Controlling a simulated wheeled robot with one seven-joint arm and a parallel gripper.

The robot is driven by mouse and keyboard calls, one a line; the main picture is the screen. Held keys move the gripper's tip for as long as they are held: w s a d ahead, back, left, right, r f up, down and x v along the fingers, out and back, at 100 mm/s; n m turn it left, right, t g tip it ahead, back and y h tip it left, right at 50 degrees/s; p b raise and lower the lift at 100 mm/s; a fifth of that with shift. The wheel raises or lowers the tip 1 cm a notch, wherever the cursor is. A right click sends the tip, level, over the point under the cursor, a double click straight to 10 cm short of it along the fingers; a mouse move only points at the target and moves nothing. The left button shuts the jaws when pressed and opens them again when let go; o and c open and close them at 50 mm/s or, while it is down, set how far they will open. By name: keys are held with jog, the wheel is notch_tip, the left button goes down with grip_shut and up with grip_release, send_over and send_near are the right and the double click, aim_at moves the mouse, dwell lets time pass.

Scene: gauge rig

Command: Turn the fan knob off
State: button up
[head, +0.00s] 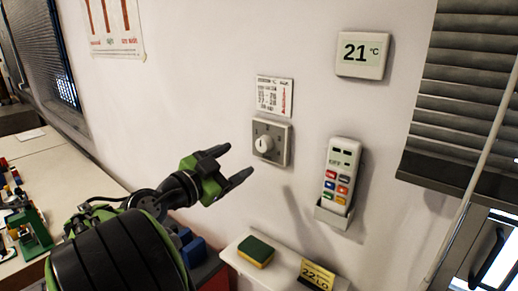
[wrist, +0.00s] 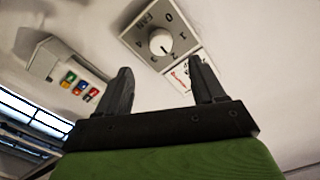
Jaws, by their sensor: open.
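The fan knob (head: 264,144) is a round white knob on a square grey plate (head: 283,157) on the wall. In the wrist view the knob (wrist: 161,42) sits on its plate (wrist: 132,36), which reads FAN with the marks 0 and several numbers around it; the picture is turned, and I cannot tell which mark the knob points at. My gripper (head: 241,161) is open and empty, just in front of and left of the plate in the head view. In the wrist view my gripper (wrist: 162,82) has its fingers spread, with the knob beyond the gap, not touched.
A printed label (head: 274,95) is above the plate. A remote (head: 341,175) hangs in a wall holder to the right, below a thermostat (head: 361,54) reading 21 °C. A ledge below holds a sponge (head: 256,251) and a yellow sign (head: 316,275). Window blinds (head: 470,75) are at right.

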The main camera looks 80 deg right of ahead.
aim_at(260, 147)
jog(key=p+x, duration=0.3)
jog(key=x, duration=0.6)
jog(key=shift+s+d, duration=0.1)
jog(key=shift+d, duration=0.15)
jog(key=c, duration=1)
jog(key=shift+c, duration=0.2)
